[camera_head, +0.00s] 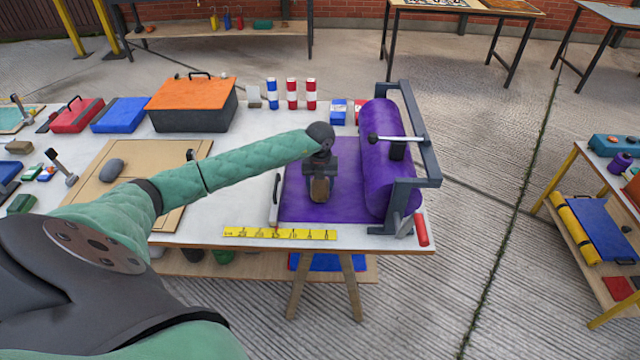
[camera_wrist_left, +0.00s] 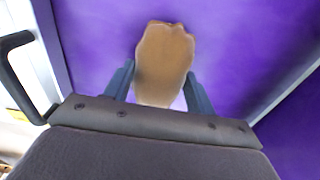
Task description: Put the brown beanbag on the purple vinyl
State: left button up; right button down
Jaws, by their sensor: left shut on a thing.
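The brown beanbag (camera_head: 319,190) is held in my left gripper (camera_head: 320,181) over the purple vinyl (camera_head: 345,205). In the left wrist view, the beanbag (camera_wrist_left: 165,62) sits between the two fingers of the left gripper (camera_wrist_left: 160,88), with the purple vinyl (camera_wrist_left: 95,45) behind it. I cannot tell whether the beanbag touches the vinyl. The flat vinyl sheet lies on the white table, in front of its purple roll (camera_head: 383,150) on a dark metal stand. My right gripper is not in view.
A handled tool (camera_head: 275,202) lies along the vinyl's left edge. A yellow ruler (camera_head: 280,233) lies at the front edge. A cutting board with a grey beanbag (camera_head: 112,168) is to the left. An orange-lidded toolbox (camera_head: 192,103), several small cans and blue boxes stand behind.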

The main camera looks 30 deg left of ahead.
aim_at(320, 183)
pick_arm(q)
jog(key=shift+f, duration=0.1)
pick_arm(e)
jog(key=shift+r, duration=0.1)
pick_arm(q)
jog(key=o, duration=1.3)
jog(key=shift+o, duration=0.6)
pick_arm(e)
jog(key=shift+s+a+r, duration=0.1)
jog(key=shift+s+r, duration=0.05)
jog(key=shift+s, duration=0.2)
pick_arm(q)
jog(key=shift+r, duration=0.85)
notch_tip(320, 183, up, 11)
jog(key=b, duration=0.3)
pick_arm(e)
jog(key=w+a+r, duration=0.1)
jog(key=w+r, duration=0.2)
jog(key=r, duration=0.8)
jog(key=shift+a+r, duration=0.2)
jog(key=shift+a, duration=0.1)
